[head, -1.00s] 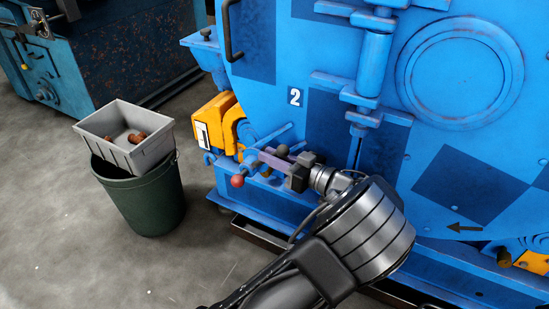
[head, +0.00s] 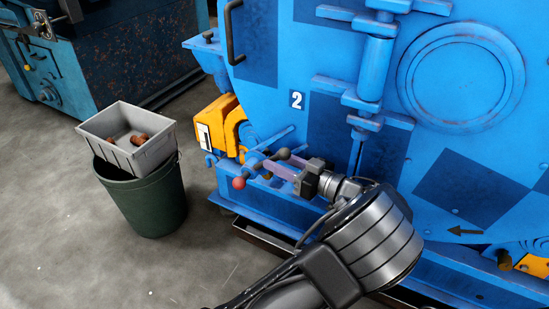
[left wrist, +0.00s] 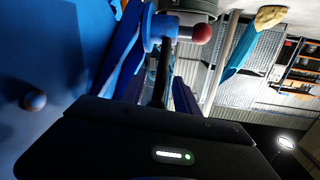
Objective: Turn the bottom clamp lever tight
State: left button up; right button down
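The bottom clamp lever hub (head: 254,160) is blue and sits at the lower left of the blue machine. One arm ends in a red ball (head: 239,183), another in a dark ball (head: 284,154). My left gripper (head: 272,166) is at the lever, its purple fingers pointing left toward the hub, close to the dark ball. In the left wrist view the red ball (left wrist: 201,33) is beyond the fingertips, and a dark rod (left wrist: 161,75) runs from the hub between the fingers. The fingers look apart; contact with the rod is not clear. My right gripper is out of view.
A yellow clamp block (head: 222,125) sits just above and left of the lever. A grey tray (head: 150,157) with brown pieces rests on a green bin (head: 153,205) at left. The blue machine wall (head: 320,140) is close behind my gripper. Floor between bin and machine is free.

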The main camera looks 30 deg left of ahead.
pick_arm(q)
jog(key=d, duration=0.2)
jog(key=d+p, duration=0.1)
jog(key=d, duration=0.3)
jog(key=shift+s+r, duration=0.15)
jog(key=shift+s, duration=0.2)
jog(key=shift+a, duration=0.1)
